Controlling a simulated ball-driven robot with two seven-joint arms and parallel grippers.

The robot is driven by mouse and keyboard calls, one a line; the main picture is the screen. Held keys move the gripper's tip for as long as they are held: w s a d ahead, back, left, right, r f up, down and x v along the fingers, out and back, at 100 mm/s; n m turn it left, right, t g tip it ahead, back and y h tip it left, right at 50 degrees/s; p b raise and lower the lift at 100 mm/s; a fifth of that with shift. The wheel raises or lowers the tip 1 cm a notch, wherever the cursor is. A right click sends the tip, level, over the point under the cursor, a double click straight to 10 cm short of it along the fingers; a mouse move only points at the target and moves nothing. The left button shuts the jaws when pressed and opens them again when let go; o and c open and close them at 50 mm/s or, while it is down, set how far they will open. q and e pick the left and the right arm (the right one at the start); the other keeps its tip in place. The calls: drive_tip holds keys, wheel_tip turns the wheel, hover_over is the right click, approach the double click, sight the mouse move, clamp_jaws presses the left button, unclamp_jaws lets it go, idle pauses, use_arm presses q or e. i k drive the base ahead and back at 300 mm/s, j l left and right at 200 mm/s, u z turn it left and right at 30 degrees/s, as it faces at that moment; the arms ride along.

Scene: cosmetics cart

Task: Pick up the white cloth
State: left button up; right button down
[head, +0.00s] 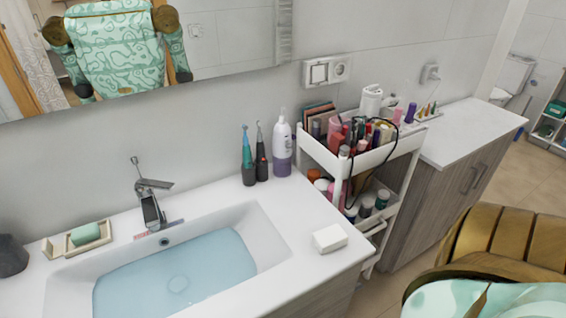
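A small white folded block, which looks like the white cloth (330,238), lies on the white countertop to the right of the sink, close to the counter's front right corner. Nothing touches it from above. Neither of my grippers is in view. Gold and mint parts at the lower right appear to be my own arm, with no fingers showing.
The sink (268,228) holds bluish water. Two electric toothbrushes (248,158) and a white-purple bottle (282,150) stand behind the cloth. A white cart (378,156) full of cosmetics stands right of the counter. A soap dish (54,246) sits left. Counter around the cloth is clear.

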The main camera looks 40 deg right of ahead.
sight(328, 239)
drive_tip(key=z, duration=1.8)
drive_tip(key=k+j+u, duration=0.1)
drive_tip(key=u, duration=1.2)
drive_tip(key=z, duration=1.4)
